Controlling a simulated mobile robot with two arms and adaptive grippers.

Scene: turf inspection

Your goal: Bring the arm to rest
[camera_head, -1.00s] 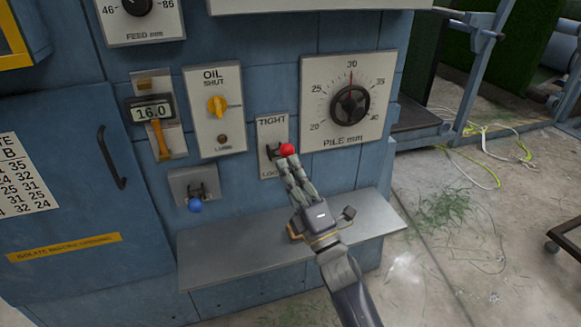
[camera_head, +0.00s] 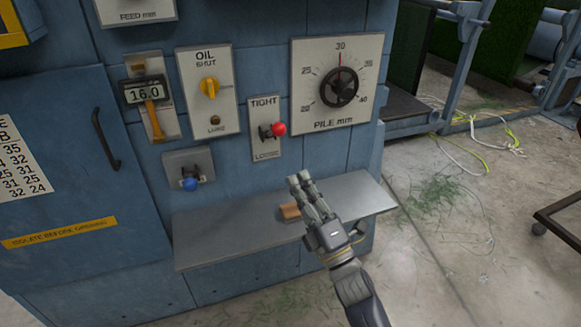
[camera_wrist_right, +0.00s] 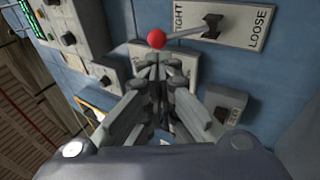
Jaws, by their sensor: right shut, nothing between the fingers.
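My right gripper (camera_head: 300,178) is shut and empty. In the head view it is over the grey shelf (camera_head: 225,240), below the lever with the red knob (camera_head: 279,129) and apart from it. The lever sits on the TIGHT/LOOSE plate (camera_head: 264,145). In the right wrist view my right gripper (camera_wrist_right: 160,68) has its fingertips together, with the red knob (camera_wrist_right: 157,39) just beyond them. My left gripper is not in view.
A blue cabinet carries the PILE mm dial (camera_head: 339,87), the OIL plate (camera_head: 210,115), a gauge reading 16.0 (camera_head: 144,92) and a blue-knobbed lever (camera_head: 190,184). A wooden block (camera_head: 290,212) lies on the shelf beside my gripper. Open concrete floor (camera_head: 440,255) is at right.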

